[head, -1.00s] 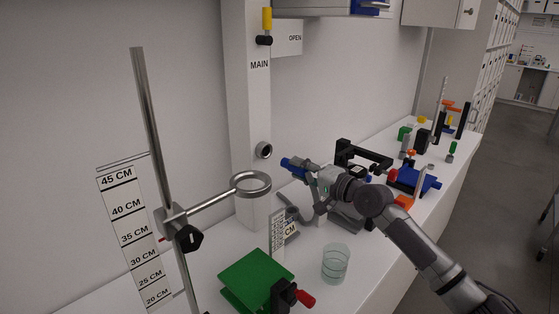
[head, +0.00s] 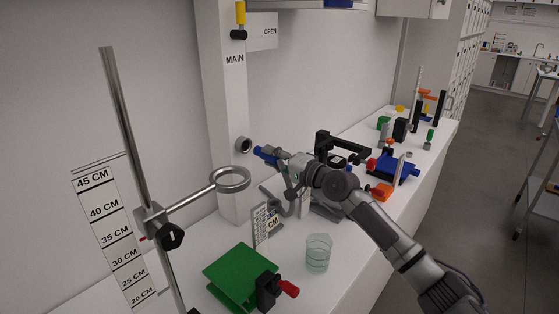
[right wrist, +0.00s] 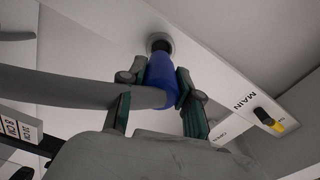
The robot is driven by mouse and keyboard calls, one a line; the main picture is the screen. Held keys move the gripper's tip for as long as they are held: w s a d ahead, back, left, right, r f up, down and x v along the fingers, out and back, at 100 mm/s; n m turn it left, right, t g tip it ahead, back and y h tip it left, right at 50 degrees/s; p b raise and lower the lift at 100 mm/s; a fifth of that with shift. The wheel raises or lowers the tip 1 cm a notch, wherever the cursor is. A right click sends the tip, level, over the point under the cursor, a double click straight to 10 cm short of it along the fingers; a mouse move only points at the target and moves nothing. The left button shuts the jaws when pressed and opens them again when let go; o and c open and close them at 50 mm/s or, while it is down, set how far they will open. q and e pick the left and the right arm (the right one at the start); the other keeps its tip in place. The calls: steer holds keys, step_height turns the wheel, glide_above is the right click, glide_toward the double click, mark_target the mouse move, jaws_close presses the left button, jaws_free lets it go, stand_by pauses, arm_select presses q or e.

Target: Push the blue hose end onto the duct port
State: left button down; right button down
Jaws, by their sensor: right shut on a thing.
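The blue hose end (head: 264,154) is held by my right gripper (head: 278,157), which is shut on it. In the right wrist view the blue hose end (right wrist: 158,78) sits between the fingers of my gripper (right wrist: 157,88), with the grey hose (right wrist: 80,88) running off to the left. The duct port (head: 244,145) is a round grey ring with a dark opening on the white column. It also shows in the right wrist view (right wrist: 160,40), straight beyond the blue end. A small gap shows between them in the head view. My left gripper is not in view.
A ring stand (head: 231,180) is left of the port. Below are a green platform (head: 240,273), a glass beaker (head: 318,252) and a small scale card (head: 260,226). The white column (head: 226,110) carries a yellow-handled valve (head: 240,20). More apparatus stands farther along the bench.

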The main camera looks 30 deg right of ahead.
mark_target(257, 151)
steer(key=shift+x, duration=0.85)
steer(key=shift+w+a, duration=0.2)
steer(key=shift+w, duration=0.25)
arm_select(q)
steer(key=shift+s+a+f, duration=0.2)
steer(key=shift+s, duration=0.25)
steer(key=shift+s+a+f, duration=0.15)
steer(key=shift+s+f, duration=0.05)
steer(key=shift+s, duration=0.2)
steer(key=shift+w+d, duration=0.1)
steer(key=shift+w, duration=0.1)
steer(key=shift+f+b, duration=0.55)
steer(key=shift+b, duration=0.25)
arm_select(e)
steer(key=shift+x, duration=1.5)
steer(key=c, duration=0.7)
jaws_free()
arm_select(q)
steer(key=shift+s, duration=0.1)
arm_select(e)
steer(key=v, duration=1.2)
